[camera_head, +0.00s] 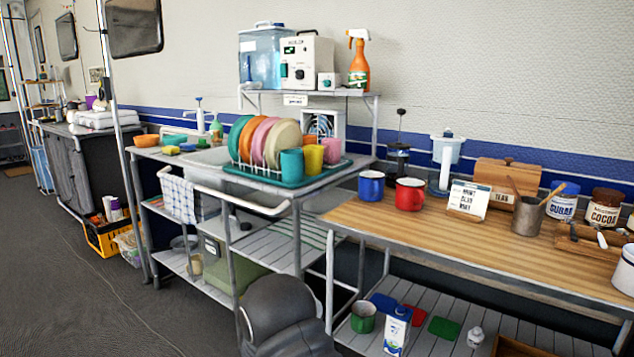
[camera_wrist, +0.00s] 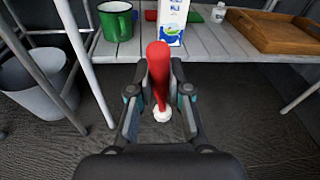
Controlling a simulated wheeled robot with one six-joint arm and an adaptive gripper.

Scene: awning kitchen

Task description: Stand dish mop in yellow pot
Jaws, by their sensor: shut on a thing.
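My gripper (camera_wrist: 161,78) is shut on the dish mop, whose red handle (camera_wrist: 159,62) stands between the fingers in the wrist view. Its small white head (camera_wrist: 163,115) shows at the lower end in the picture, over the dark floor. A yellow cup-shaped pot (camera_head: 313,158), probably the yellow pot, stands between a teal and a pink cup at the drying rack in the head view. Its inside is not clearly visible. My gripper and the mop are not visible in the head view; only a dark part of my arm shows at the bottom.
A lower slatted shelf holds a green mug (camera_wrist: 116,22), a milk carton (camera_wrist: 172,22) and a wooden tray (camera_wrist: 268,32). A grey bin (camera_wrist: 42,88) stands at left. Colored plates (camera_head: 268,142) fill the rack. The wooden counter (camera_head: 440,235) has clear room in front.

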